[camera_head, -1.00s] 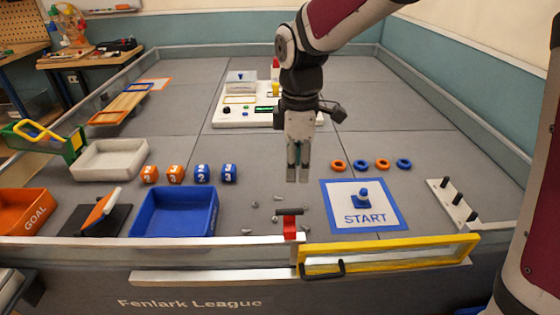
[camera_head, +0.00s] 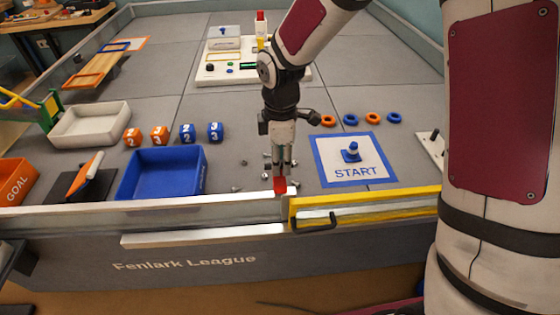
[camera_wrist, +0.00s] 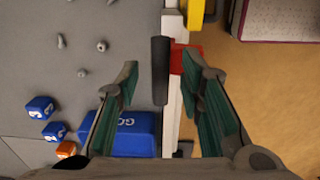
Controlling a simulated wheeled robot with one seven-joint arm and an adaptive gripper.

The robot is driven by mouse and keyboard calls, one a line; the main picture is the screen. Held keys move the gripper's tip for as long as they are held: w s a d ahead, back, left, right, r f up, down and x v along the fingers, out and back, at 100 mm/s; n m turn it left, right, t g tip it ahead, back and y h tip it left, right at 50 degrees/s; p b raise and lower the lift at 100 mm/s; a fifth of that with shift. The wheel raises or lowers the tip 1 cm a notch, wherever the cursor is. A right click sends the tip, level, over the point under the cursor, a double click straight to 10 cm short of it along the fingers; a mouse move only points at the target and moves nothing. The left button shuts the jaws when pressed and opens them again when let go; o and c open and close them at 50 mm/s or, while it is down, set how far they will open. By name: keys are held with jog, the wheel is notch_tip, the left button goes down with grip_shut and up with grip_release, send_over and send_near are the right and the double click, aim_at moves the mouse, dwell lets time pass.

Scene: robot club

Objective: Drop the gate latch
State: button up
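The gate (camera_head: 372,204) has a yellow frame and a black handle (camera_head: 314,224), and stands in line with the front wall. The red latch piece (camera_head: 281,186) sits on the wall top at the gate's left end, also visible in the wrist view (camera_wrist: 178,60). A dark latch bar (camera_wrist: 160,72) joins it and runs roughly along the wall. My gripper (camera_head: 281,172) points down just above the latch. In the wrist view my gripper (camera_wrist: 165,85) is open, with one finger on each side of the bar. I see no contact.
A blue bin (camera_head: 163,174) stands left of the latch, with small grey bolts loose on the floor nearby. The START pad (camera_head: 352,172) with a blue cone lies right. Numbered cubes (camera_head: 186,133) and rings (camera_head: 373,118) lie farther back.

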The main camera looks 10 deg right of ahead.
jog(key=shift+f, duration=0.45)
grip_shut()
